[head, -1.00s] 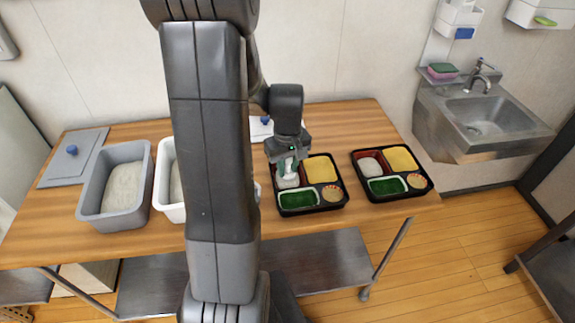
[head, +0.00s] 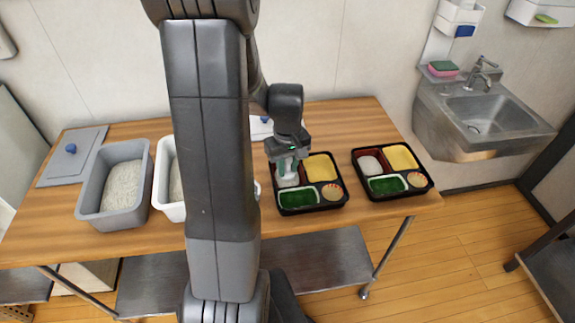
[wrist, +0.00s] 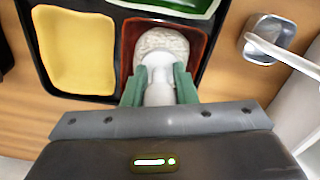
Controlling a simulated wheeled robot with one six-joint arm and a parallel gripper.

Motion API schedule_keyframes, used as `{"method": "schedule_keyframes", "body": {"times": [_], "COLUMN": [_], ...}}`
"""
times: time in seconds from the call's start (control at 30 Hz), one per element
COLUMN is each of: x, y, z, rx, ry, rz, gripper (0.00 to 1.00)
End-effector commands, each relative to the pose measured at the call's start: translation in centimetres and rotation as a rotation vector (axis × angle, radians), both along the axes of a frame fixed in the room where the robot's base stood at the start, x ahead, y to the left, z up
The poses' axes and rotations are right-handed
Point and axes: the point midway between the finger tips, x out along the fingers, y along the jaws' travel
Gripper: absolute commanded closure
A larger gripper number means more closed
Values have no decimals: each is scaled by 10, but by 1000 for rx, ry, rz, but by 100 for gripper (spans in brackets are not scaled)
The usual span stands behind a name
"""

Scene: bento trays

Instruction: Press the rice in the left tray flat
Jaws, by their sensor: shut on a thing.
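The left tray (head: 313,210) is black and stands on the wooden table. Its rice (wrist: 172,40) is a white mound in a dark red compartment, seen in the wrist view and partly hidden in the head view. My gripper (wrist: 159,84) has green fingers and is shut on a white pressing tool (wrist: 158,90). In the head view my gripper (head: 288,162) is over the left tray's rice compartment, pointing down. The tool's end overlaps the near part of the rice; I cannot tell whether it touches.
The left tray also holds yellow (head: 320,168) and green (head: 298,199) foods. A second filled tray (head: 401,196) stands to the right. A grey bin (head: 122,217) and a white bin (head: 165,212) stand left. A metal holder (wrist: 257,50) with a white handle is beside the tray.

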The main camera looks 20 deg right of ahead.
Motion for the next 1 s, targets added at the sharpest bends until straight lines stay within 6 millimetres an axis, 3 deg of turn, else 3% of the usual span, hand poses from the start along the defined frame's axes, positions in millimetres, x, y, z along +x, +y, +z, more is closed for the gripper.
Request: {"method": "schedule_keyframes", "body": {"times": [0.17, 1.0], "x": [-3, 0], "y": [1, 0], "z": [4, 76], "rx": [5, -1], "ry": [7, -1], "rz": [-1, 0], "gripper": [100, 100]}}
